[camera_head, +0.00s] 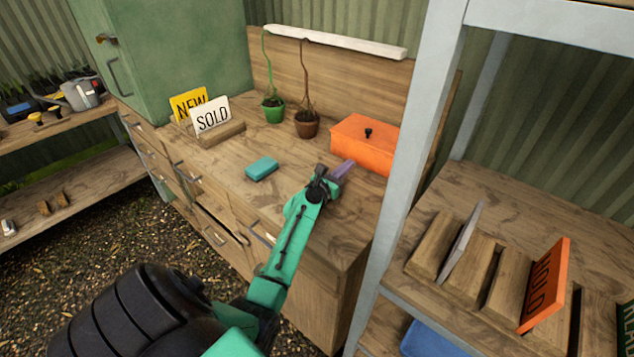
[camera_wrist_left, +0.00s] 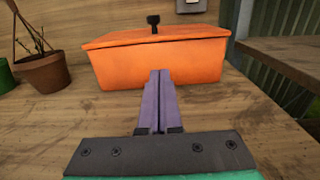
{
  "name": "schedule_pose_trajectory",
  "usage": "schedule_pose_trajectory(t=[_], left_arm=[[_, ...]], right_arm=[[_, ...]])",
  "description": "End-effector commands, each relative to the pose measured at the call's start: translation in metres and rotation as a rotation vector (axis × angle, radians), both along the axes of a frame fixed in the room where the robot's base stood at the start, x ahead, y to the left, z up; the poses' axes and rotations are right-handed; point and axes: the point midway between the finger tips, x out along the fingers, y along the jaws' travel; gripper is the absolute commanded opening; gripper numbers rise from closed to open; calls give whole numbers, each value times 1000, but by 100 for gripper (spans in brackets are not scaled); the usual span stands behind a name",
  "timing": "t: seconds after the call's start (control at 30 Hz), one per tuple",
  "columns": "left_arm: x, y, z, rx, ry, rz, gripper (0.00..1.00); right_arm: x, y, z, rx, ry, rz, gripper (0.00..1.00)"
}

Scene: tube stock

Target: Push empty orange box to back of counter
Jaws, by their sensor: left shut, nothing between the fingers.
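The orange box (camera_head: 364,142) with a lid and a small black knob stands on the wooden counter (camera_head: 295,175), near the back at its right end. My left gripper (camera_head: 345,168) is shut and empty, low over the counter in front of the box. In the left wrist view its purple fingers (camera_wrist_left: 158,90) are together and point at the front face of the box (camera_wrist_left: 200,65). The fingertips overlap the lower front face there; I cannot tell whether they touch it. The lid hides the inside of the box. My right gripper is not in view.
Brown (camera_head: 307,124) and green (camera_head: 273,110) plant pots stand left of the box. A teal block (camera_head: 261,168) and a holder with NEW and SOLD signs (camera_head: 211,116) are further left. A grey shelf post (camera_head: 405,160) rises at the right. The counter's middle is clear.

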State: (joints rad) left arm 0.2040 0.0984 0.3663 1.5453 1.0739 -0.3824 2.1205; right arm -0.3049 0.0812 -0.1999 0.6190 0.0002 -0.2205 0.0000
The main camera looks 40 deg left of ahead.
Motion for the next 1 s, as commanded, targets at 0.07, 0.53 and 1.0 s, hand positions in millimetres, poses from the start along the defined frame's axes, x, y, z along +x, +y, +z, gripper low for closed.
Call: schedule_pose_trajectory(t=[0.07, 0.53, 1.0], left_arm=[[-12, 0, -2, 0, 2, 3, 0], [-89, -3, -3, -1, 2, 3, 0], [-98, -3, 18, 1, 0, 3, 0]], right_arm=[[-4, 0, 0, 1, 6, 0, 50], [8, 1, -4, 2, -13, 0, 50], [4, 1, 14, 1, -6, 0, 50]])
